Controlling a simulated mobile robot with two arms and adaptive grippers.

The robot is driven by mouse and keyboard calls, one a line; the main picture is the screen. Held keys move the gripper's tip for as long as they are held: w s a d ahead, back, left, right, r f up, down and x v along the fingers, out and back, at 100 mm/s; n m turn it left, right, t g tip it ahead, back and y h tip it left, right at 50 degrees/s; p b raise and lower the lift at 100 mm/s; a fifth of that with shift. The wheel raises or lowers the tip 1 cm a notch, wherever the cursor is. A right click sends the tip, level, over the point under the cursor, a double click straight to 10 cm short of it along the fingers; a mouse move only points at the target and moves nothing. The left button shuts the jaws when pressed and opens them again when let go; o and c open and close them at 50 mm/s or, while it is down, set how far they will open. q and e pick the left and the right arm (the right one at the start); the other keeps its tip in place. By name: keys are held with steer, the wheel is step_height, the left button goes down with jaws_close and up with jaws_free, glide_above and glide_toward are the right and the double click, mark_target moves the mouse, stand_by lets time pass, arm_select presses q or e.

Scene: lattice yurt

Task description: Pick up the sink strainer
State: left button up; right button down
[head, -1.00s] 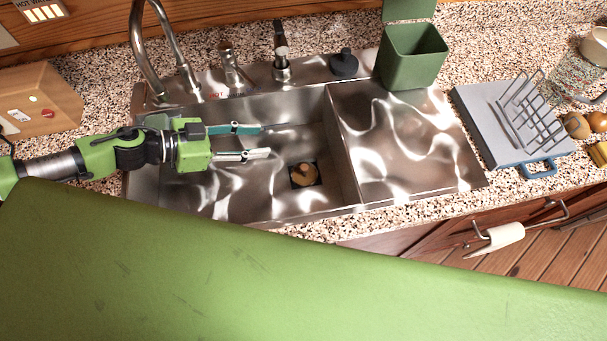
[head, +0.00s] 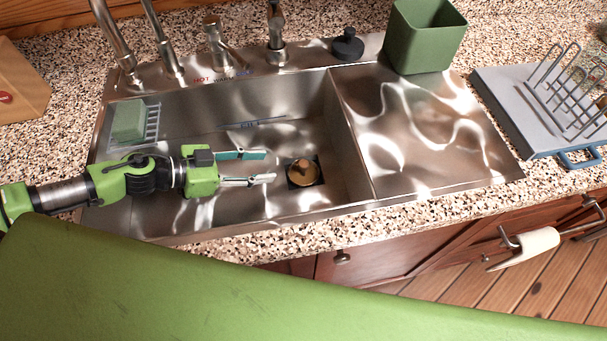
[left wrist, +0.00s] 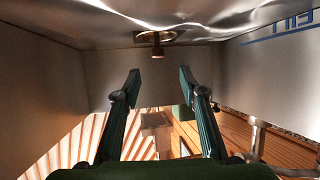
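The sink strainer (head: 303,171), brownish with a small upright knob, sits in the dark square drain opening in the floor of the left sink basin (head: 245,105). My left gripper (head: 270,167) is open and empty, its two fingers pointing right toward the strainer, with a small gap left between the tips and it. The left wrist view shows the strainer (left wrist: 157,46) beyond and between the open fingers (left wrist: 160,80), near the top of the picture. I cannot tell the gripper's exact height over the basin floor. My right gripper is not in view.
A divider wall stands right of the strainer, beside a flat drainboard (head: 425,135). Faucets (head: 215,40), a black stopper (head: 347,45) and a green bin (head: 425,35) line the back. A green sponge (head: 129,121) sits at the left basin edge. A grey rack (head: 550,100) stands right.

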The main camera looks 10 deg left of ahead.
mark_target(302, 164)
arm_select(q)
steer(key=p+x, duration=0.1)
steer(key=x, duration=0.6)
steer(key=shift+r, duration=0.15)
steer(key=shift+s+p+x, duration=0.2)
steer(key=shift+p+x, duration=0.25)
steer(key=shift+x, duration=2.2)
steer(key=shift+d+r, duration=0.15)
jaws_close()
